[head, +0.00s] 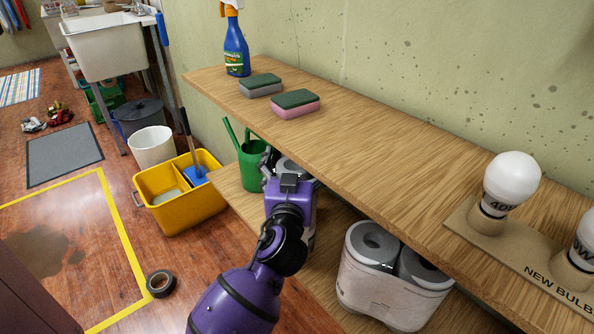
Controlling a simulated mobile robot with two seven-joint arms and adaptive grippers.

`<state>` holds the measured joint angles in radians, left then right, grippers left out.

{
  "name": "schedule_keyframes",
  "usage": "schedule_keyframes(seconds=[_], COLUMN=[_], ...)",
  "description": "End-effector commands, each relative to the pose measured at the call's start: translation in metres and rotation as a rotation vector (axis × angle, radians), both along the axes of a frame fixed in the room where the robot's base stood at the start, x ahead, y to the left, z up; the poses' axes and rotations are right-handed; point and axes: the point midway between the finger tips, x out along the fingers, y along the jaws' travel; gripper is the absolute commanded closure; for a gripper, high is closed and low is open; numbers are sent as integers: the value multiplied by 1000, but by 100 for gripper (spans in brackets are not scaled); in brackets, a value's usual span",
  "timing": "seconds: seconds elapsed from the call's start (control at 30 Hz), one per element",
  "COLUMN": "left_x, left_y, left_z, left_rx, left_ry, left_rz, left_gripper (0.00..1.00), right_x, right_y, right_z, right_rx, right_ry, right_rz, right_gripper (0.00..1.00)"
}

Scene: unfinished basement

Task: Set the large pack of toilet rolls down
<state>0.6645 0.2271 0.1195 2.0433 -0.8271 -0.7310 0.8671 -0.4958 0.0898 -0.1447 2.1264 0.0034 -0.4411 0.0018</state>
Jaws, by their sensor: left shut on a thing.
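My left gripper (288,174) reaches in under the upper shelf board, over the lower shelf. It is shut on a white pack of toilet rolls (291,164), of which only part of the top and a sliver of the side show. My wrist and the upper board hide the rest. I cannot tell whether its underside touches the lower shelf (237,198). Another wrapped pack of toilet rolls (385,290) stands upright on the lower shelf, nearer to me and to the right, apart from the gripper. My right gripper is not in view.
A green watering can (252,165) stands just beyond the gripper. The upper shelf (350,150) overhangs the lower one and carries two sponges (295,104), a blue spray bottle (236,50) and a bulb stand (500,245). A yellow mop bucket (180,200) stands on the floor at left.

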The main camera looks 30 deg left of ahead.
Motion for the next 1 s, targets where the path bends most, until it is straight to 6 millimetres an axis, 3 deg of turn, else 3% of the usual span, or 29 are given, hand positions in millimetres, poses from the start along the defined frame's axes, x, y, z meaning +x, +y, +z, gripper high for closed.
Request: schedule_keyframes(seconds=[0.1, 0.23, 0.53, 0.97, 1.0], left_x=[17, 23, 24, 24, 23], left_y=[7, 11, 11, 11, 11], left_z=[4, 3, -30, -34, -39], left_rx=[6, 3, 5, 2, 0], left_ry=[-8, -7, -3, -7, 1], left_rz=[-2, -2, -2, -2, 0], left_gripper=[77, 77, 77, 77, 13], right_x=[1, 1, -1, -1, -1], right_y=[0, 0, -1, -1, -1], right_z=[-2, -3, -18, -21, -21], right_rx=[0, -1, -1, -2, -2], right_ry=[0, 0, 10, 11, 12], right_rz=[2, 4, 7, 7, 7], right_gripper=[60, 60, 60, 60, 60])
